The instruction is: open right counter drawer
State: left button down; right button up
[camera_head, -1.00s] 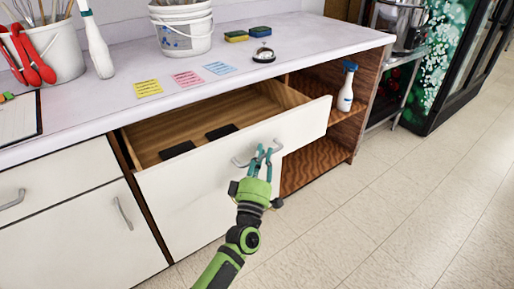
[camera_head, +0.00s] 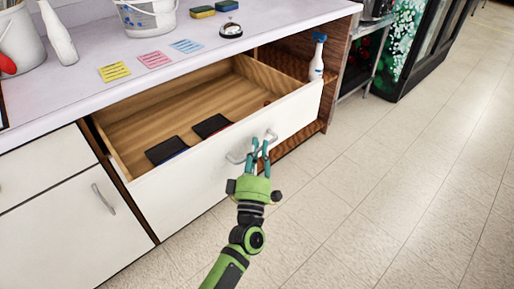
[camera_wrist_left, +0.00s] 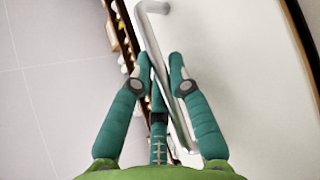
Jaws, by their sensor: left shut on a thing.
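The right counter drawer (camera_head: 205,160) stands well out from the counter in the head view, with its wooden inside showing. Two dark flat items (camera_head: 211,126) lie in it. Its metal handle (camera_head: 236,159) is on the white front. My left gripper (camera_head: 259,150) is shut on this handle, with its teal fingers at the bar. The handle bar (camera_wrist_left: 152,45) also runs between the fingers of my left gripper (camera_wrist_left: 160,65) in the left wrist view. My right gripper is in neither view.
The white countertop (camera_head: 85,95) above holds colored notes (camera_head: 155,59), a bell (camera_head: 231,31), sponges (camera_head: 203,12) and buckets (camera_head: 147,18). A spray bottle (camera_head: 317,60) stands on the open shelf to the right. The tiled floor (camera_head: 390,180) at right is clear.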

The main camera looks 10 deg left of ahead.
pick_arm(q)
jog(key=c, duration=1.4)
grip_release()
jog(key=v, duration=1.2)
